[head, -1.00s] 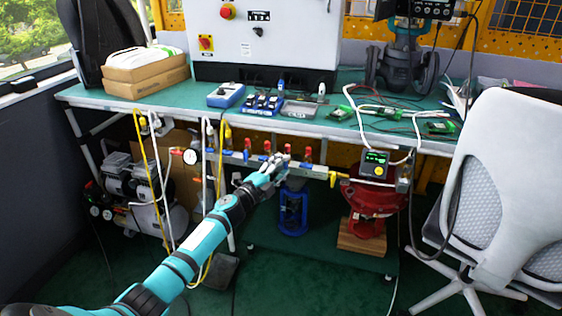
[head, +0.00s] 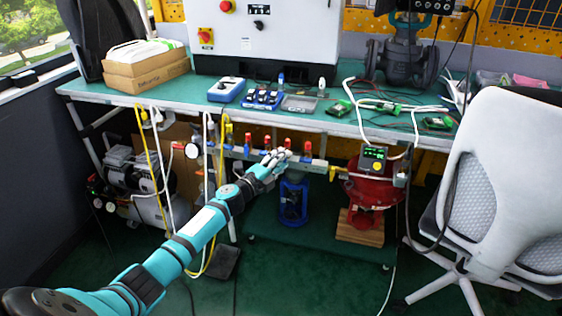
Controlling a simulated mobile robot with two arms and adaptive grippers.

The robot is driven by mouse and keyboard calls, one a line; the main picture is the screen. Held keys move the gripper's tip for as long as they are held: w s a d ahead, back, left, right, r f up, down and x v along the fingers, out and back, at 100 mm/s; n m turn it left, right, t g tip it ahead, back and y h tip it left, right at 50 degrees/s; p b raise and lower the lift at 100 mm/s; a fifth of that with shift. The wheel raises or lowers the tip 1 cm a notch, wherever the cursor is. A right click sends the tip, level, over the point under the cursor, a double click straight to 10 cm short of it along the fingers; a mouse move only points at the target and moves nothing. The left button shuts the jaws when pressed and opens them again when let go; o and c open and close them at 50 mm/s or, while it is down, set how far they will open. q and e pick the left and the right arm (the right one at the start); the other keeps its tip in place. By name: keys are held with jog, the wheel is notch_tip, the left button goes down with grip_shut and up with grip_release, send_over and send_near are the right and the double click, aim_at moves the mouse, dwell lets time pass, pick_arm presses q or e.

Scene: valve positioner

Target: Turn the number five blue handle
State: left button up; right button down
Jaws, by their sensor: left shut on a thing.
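A grey valve manifold (head: 320,165) runs under the front edge of the table. Several small valves with red tops stand along it, such as the rightmost red-topped valve (head: 308,147); small blue parts show near them. The numbers cannot be read, so I cannot tell which handle is number five. My left gripper (head: 281,156) is at the manifold, left of the rightmost valve, with its fingers shut on a valve handle there. The fingers hide this handle, and its colour is unclear. My right gripper is not in view.
A green-topped table (head: 210,113) overhangs the manifold. A red actuator (head: 372,190) with a small display stands to its right, and a blue device (head: 293,203) stands below it. A white chair (head: 510,170) fills the right side.

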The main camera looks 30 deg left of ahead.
pick_arm(q)
jog(key=o, duration=0.9)
jog(key=shift+f, duration=0.1)
jog(key=s, duration=0.4)
jog(key=s+a, duration=0.1)
jog(key=s, duration=0.7)
jog(key=shift+a, duration=0.4)
jog(key=shift+w, duration=0.1)
jog(key=shift+c, duration=0.5)
grip_shut()
dwell(0.6)
